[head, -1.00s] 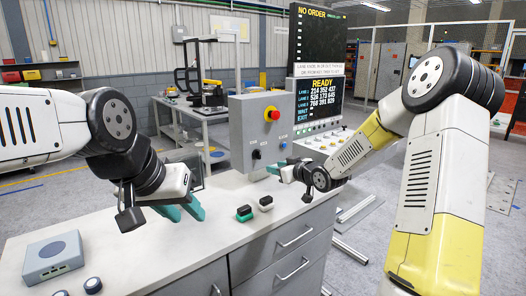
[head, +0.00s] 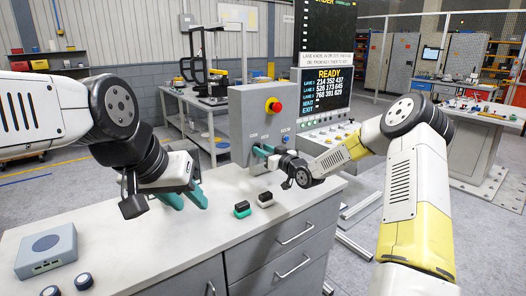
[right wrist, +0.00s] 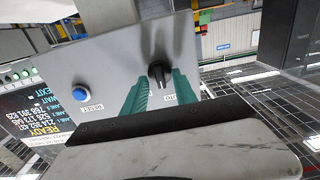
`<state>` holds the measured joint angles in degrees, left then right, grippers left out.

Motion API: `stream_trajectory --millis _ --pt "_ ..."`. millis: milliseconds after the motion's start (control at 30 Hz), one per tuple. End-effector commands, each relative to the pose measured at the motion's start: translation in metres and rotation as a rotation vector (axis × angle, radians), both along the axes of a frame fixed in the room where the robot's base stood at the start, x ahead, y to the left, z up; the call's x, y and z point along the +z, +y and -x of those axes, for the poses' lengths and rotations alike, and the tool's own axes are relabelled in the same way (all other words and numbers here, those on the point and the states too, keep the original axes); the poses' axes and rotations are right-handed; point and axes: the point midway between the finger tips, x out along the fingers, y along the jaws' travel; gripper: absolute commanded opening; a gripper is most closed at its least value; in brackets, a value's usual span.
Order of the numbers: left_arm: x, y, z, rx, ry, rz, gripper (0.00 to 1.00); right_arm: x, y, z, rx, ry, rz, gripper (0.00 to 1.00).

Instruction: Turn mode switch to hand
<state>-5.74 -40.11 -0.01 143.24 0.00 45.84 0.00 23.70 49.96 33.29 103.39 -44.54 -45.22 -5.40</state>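The grey control box (head: 243,118) stands at the back of the counter. Its mode switch is a black knob (right wrist: 160,72), seen in the right wrist view beside a blue button (right wrist: 81,94) marked RESET. The knob's labels are partly covered, so I cannot read its setting surely. My right gripper (right wrist: 160,82) is open, its teal fingers on either side of the knob with gaps showing; contact is not visible. In the head view the right gripper (head: 262,152) is at the box face and hides the knob. My left gripper (head: 186,198) is open and empty above the counter.
A red stop button (head: 274,105) sits on the box above the right gripper. A READY screen (head: 325,91) stands to the right. Two small blocks, one green-based (head: 242,209) and one black-topped (head: 265,199), lie on the counter. A grey-blue device (head: 46,250) is at front left.

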Motion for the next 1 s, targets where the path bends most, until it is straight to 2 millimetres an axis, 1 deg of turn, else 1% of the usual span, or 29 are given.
stream_trajectory --millis 233,267,400,433,767,1000 --pt "0.0 0.0 0.0 0.0 0.0 0.0 0.36 -0.0001 0.0011 -0.0015 0.0 0.001 0.001 0.34" --pt "0.0 0.0 0.0 0.0 0.0 0.0 0.36 0.0 0.0011 -0.0015 0.0 0.001 0.001 0.32" --pt "0.0 0.0 0.0 0.0 0.0 0.0 0.36 0.0 0.0009 -0.0013 0.0 0.001 0.001 0.04" --pt "0.0 0.0 0.0 0.0 0.0 0.0 0.36 0.0 0.0009 -0.0013 0.0 0.001 0.001 0.0" --pt "0.0 0.0 0.0 0.0 0.0 0.0 0.36 -0.0001 0.0007 -0.0012 0.0 0.008 -0.009 0.0" --pt "0.0 0.0 0.0 0.0 0.0 0.0 0.36 -0.0005 0.0005 -0.0014 0.0 0.06 -0.08 0.0"
